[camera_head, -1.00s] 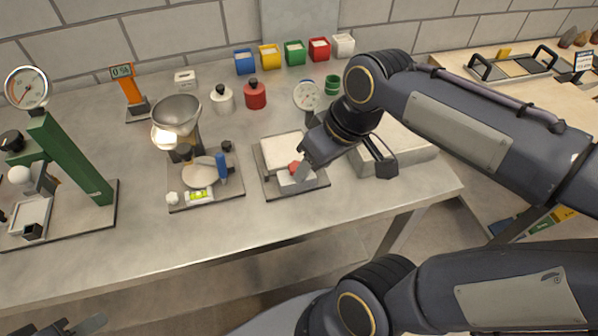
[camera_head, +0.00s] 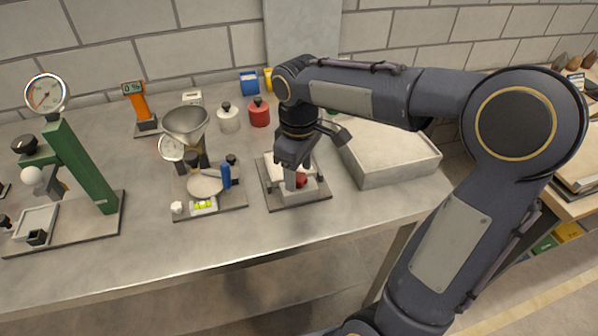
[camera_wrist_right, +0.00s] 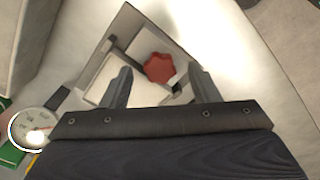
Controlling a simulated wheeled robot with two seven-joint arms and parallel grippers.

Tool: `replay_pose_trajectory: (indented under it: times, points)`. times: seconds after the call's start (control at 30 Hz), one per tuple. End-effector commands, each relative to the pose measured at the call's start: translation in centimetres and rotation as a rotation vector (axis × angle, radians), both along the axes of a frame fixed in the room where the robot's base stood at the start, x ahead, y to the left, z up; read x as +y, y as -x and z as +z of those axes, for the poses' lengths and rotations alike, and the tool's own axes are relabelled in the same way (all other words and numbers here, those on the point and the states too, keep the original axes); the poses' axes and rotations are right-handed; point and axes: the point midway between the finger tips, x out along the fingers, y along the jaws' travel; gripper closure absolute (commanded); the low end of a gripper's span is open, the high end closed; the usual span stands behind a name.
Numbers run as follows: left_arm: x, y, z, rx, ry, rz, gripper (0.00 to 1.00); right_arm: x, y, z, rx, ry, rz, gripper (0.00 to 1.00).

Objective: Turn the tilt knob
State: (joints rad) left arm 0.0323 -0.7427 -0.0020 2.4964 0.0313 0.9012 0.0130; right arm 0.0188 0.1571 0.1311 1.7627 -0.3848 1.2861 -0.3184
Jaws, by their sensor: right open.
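The red tilt knob (camera_head: 302,181) sits on the front of the small sandbed unit, whose dark base plate (camera_head: 318,199) rests on the steel table. In the right wrist view the knob (camera_wrist_right: 159,68) is a lobed red disc, seen from above. My right gripper (camera_head: 291,182) points down over the unit and partly covers it. Its jaws (camera_wrist_right: 160,75) are open, with one finger to each side of the knob in the picture. I cannot tell whether either finger touches it. My left gripper is out of view.
A large grey sand tray (camera_head: 395,172) stands right of the unit. A funnel stand (camera_head: 186,122) and a green press (camera_head: 85,165) with a gauge stand to the left. Red (camera_head: 259,112) and white (camera_head: 228,118) jars are behind. The table front is clear.

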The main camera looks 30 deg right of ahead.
Motion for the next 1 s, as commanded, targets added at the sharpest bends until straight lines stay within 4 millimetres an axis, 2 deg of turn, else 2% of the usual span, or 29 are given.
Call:
replay_pose_trajectory:
  times: [0.13,0.37,0.7,1.0]
  points:
    - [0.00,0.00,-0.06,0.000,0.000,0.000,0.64,-0.01,0.04,-0.83,0.001,-0.001,-0.001,0.45]
    - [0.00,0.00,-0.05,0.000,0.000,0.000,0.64,-0.01,0.02,-0.87,-0.001,-0.001,-0.001,0.45]
    - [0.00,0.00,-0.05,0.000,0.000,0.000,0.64,-0.01,0.02,-0.84,-0.001,-0.001,-0.001,0.88]
    - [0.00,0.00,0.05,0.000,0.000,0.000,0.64,0.02,0.01,-0.79,-0.002,-0.001,-0.036,0.89]
